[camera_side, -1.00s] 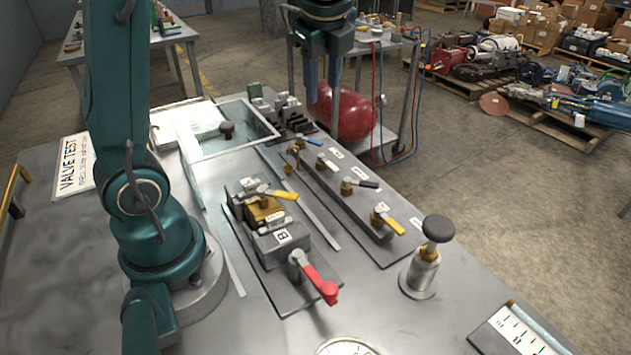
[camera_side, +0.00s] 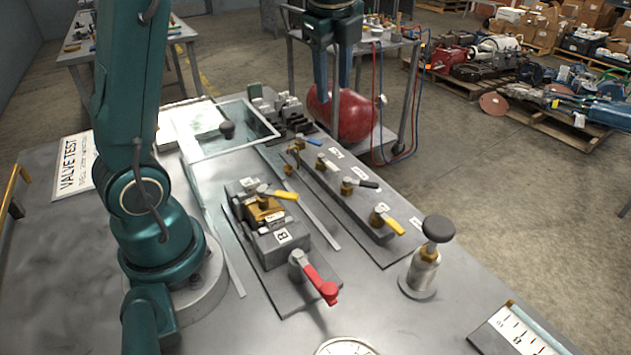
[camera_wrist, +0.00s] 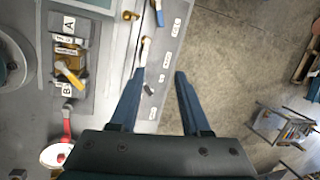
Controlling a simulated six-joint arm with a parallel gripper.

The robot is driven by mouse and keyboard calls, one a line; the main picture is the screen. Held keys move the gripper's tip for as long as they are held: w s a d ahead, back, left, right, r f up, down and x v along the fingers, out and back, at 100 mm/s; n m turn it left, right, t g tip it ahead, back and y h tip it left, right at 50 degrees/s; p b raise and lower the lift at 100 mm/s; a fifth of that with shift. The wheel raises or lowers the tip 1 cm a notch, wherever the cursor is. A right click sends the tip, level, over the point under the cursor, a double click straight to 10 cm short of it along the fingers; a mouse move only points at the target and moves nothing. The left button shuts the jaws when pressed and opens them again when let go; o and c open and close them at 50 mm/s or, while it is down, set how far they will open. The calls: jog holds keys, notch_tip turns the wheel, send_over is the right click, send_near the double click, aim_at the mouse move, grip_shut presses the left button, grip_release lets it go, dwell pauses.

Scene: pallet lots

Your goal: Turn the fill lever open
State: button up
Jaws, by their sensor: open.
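A grey valve bar (camera_side: 350,205) on the bench carries several small brass valves with levers: a blue lever (camera_side: 312,141), a white lever (camera_side: 331,164), a black lever (camera_side: 367,184) and a yellow lever (camera_side: 394,225). White labels lie beside them, too small to read, so I cannot tell which lever is the fill one. My gripper (camera_side: 331,95) is open and empty, high above the bar's far end in the side view. In the wrist view its fingers (camera_wrist: 161,75) point over the bar's edge, and the left finger overlaps the bar near the white lever (camera_wrist: 145,50).
A block with a yellow lever (camera_side: 284,195) and a red lever (camera_side: 322,286) stands left of the bar. A dark-knobbed post (camera_side: 424,270) stands near its front end. A glass-topped tray (camera_side: 215,130) lies behind; a red tank (camera_side: 345,112) stands beyond the bench.

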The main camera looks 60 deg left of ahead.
jog(key=w+a+f+n+g+h, duration=0.1)
jog(key=w+a+f+h, duration=0.15)
jog(key=a+f, duration=0.3)
jog(key=n+g, duration=0.1)
jog(key=n, duration=0.1)
send_over(315, 141)
notch_tip(315, 141, down, 5)
jog(key=shift+r, duration=0.15)
jog(key=shift+f, duration=2.4)
grip_shut()
